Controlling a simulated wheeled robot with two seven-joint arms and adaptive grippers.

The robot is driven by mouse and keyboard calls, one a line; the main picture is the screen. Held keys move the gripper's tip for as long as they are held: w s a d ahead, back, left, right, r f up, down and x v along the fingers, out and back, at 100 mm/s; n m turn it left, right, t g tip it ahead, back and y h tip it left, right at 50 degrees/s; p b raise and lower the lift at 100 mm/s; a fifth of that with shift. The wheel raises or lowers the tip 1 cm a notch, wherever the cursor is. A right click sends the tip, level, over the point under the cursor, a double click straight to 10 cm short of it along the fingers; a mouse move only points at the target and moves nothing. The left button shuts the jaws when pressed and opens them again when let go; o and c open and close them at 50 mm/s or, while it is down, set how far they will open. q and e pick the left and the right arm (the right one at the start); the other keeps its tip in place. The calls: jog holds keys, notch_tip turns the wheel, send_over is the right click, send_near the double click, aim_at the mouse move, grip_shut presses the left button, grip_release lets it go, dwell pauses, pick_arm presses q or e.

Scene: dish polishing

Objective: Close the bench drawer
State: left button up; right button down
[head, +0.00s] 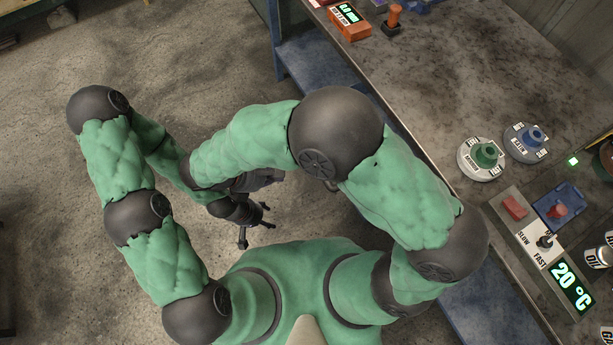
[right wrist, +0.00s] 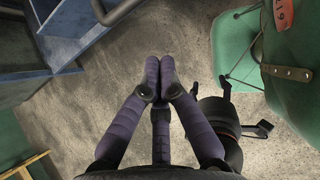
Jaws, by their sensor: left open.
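The bench (head: 440,90) runs along the right of the head view, with a grey worktop and blue frame. Blue surfaces show below its front edge, one at the upper middle (head: 320,70) and one at the lower right (head: 485,310). I cannot tell which is the drawer or how far it stands out. In the right wrist view, blue metalwork (right wrist: 85,45) with a grey bar fills the upper left. My right gripper (right wrist: 159,68) has its fingertips together, with nothing seen between them, apart from the blue metalwork. My left gripper (head: 258,226) is open and empty over the floor.
On the worktop are a green knob (head: 486,154), a blue knob (head: 533,137), a red meter (head: 349,21) and a temperature display (head: 572,287). A green item with a strap (right wrist: 290,85) shows at the right wrist view's right. Concrete floor (head: 60,240) lies open at left.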

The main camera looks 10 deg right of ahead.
pick_arm(q)
notch_tip(320, 180, down, 6)
jog(key=b, duration=0.6)
pick_arm(e)
jog(key=d+r+x, duration=0.1)
jog(key=x, duration=1.1)
jog(key=shift+w+d, duration=0.45)
jog(key=shift+d, duration=0.1)
